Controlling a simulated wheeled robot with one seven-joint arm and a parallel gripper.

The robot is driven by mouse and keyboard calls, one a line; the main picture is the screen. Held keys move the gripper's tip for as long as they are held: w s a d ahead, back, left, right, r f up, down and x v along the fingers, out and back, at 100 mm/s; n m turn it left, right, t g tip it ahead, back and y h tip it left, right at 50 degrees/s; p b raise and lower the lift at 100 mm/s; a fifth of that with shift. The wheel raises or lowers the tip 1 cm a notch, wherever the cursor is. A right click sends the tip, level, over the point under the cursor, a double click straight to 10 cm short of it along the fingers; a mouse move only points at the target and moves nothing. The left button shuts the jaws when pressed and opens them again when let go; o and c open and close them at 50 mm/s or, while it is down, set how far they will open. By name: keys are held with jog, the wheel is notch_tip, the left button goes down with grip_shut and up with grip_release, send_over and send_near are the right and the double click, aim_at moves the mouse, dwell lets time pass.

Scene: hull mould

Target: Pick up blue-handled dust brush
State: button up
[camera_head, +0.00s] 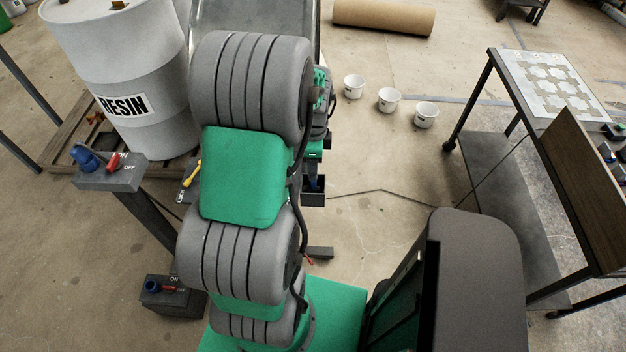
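My arm runs up the middle of the camera_head view, and its far end is mostly hidden behind its own grey and green links. A little of the wrist shows at their right edge; I cannot make out the gripper's fingers or whether they hold anything. No brush bristles can be made out.
A white resin drum (125,75) stands on a wooden pallet at left, near a grey switch post (110,176). Several white buckets (389,100) and a cardboard roll (384,16) are on the floor beyond. A metal-framed table (555,85) stands at right. Open floor lies between.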

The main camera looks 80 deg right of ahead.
notch_tip(320, 180, down, 2)
grip_shut()
dwell(0.5)
